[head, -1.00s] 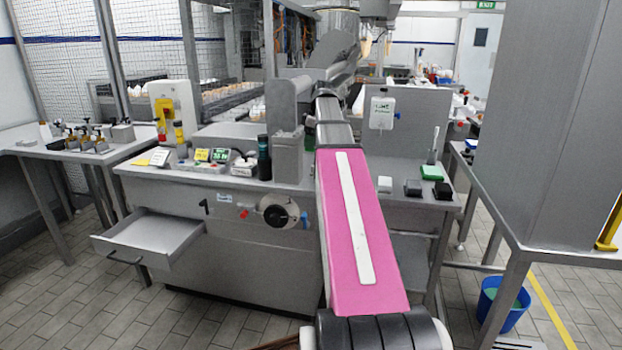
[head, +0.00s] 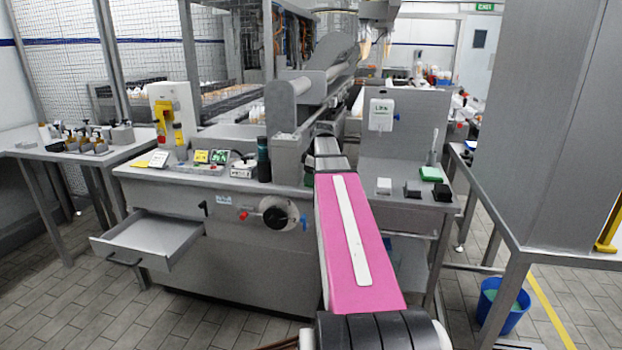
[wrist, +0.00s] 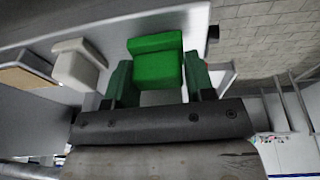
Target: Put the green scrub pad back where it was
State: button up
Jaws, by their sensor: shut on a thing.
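The green scrub pad (wrist: 155,66) is a bright green block in the middle of the wrist view. My gripper (wrist: 160,84) shows there with one dark green finger on each side of the pad, shut on it. A pale surface lies beyond and below the pad; I cannot tell whether the pad touches it. In the head view my gripper cannot be made out beyond my pink arm link. A flat green piece (head: 430,173) also lies on the right-hand worktop in the head view.
A white block (wrist: 80,66) is left of the pad in the wrist view. In the head view, a white block (head: 384,186) and black blocks (head: 443,192) share the right worktop (head: 400,203). An open drawer (head: 150,242) juts out at left. A blue bucket (head: 503,304) stands on the floor.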

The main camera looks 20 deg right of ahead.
jog(key=shift+f, duration=0.25)
jog(key=o, duration=0.9)
jog(key=v, duration=1.2)
